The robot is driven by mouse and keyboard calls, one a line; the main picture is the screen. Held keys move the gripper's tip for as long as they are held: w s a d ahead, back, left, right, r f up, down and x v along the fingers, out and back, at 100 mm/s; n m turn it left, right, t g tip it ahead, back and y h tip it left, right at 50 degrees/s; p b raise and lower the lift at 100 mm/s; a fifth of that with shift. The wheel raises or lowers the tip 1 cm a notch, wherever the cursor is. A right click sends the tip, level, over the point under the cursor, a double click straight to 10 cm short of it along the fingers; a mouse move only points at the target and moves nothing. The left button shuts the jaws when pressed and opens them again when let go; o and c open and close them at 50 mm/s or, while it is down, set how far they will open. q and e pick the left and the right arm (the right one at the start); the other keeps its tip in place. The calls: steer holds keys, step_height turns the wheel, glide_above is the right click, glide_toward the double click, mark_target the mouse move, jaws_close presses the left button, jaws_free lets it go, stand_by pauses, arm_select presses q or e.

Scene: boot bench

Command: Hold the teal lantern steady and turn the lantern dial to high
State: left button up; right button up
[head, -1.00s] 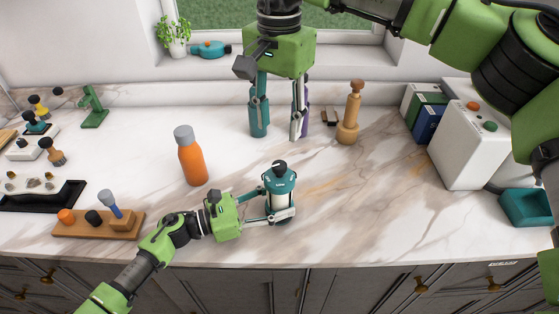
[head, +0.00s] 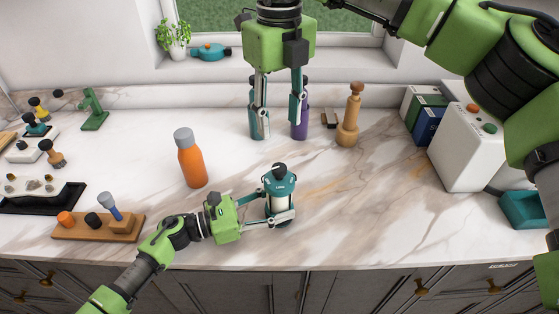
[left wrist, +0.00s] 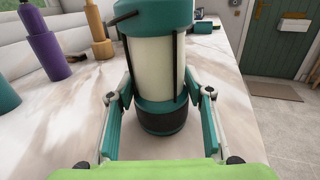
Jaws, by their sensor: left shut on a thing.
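The teal lantern (head: 280,186) stands upright near the counter's front edge in the head view. It has a cream middle, a teal cap and a black dial (head: 279,169) on top. My left gripper (head: 279,206) is shut on the lantern from the left, one finger on each side. In the left wrist view the lantern (left wrist: 158,62) stands between the fingers, its top cut off by the frame, so the dial is hidden there. My right gripper (head: 279,118) is open and empty, fingers pointing down, above and behind the lantern. The dial's setting is too small to read.
A teal bottle (head: 252,122) and a purple bottle (head: 301,126) stand behind my right gripper's fingers. A wooden mill (head: 348,120) is to their right. An orange bottle (head: 191,164) stands left of the lantern. The counter right of the lantern is clear.

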mark_target(280, 167)
step_height(280, 167, down, 12)
steer(key=m, duration=0.3)
stand_by(0.5)
steer(key=shift+r, duration=0.1)
steer(key=c, duration=1.1)
